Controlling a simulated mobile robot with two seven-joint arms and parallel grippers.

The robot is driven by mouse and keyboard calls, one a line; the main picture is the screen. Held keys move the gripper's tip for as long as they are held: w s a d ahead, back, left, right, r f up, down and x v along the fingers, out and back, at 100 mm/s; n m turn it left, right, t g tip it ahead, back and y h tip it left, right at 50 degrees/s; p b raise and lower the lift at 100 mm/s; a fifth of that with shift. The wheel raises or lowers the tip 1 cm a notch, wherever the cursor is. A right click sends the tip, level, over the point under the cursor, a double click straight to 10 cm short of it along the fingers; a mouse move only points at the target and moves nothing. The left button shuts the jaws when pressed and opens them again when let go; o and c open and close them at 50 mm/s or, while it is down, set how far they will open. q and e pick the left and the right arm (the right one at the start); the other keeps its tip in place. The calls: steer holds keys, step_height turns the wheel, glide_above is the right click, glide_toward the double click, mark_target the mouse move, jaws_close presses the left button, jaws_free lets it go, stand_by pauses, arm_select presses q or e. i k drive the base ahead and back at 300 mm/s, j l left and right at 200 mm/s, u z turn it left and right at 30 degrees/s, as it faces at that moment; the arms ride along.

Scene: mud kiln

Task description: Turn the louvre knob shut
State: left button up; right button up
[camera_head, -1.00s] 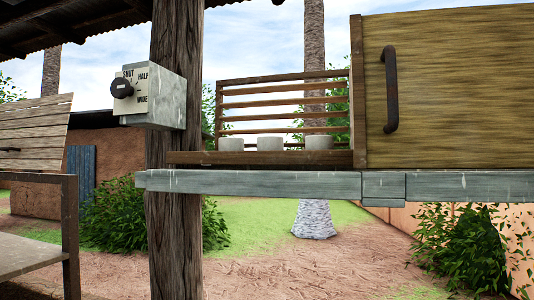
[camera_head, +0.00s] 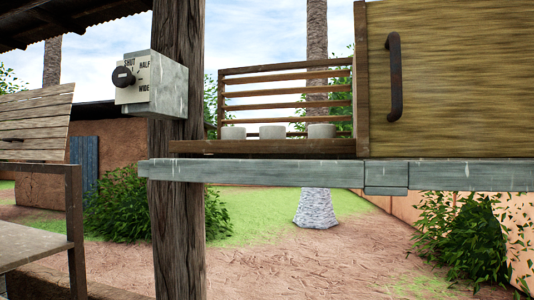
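The louvre knob (camera_head: 123,77) is a round black knob on the left face of a pale grey control box (camera_head: 168,85). The box is fixed to a dark wooden post (camera_head: 179,230). The face carries the words SHUT at the top, HALF to the right and WIDE lower down. The knob's pointer is too small to read, so I cannot tell its setting. Horizontal wooden louvre slats (camera_head: 285,102) stand right of the post, with gaps showing between them. Neither of my grippers is in view.
Several pale round blocks, one of them here (camera_head: 272,132), sit on the wooden shelf before the slats. A grey metal rail (camera_head: 270,173) runs below. A wooden door with a dark handle (camera_head: 394,77) is at right. A slatted bench (camera_head: 35,212) stands at left.

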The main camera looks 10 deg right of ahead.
mark_target(122, 76)
steer(key=i+j, duration=0.1)
steer(key=j, duration=0.3)
steer(key=i+j, duration=0.1)
steer(key=j, duration=0.25)
steer(key=z, duration=1.75)
steer(key=u, duration=2.05)
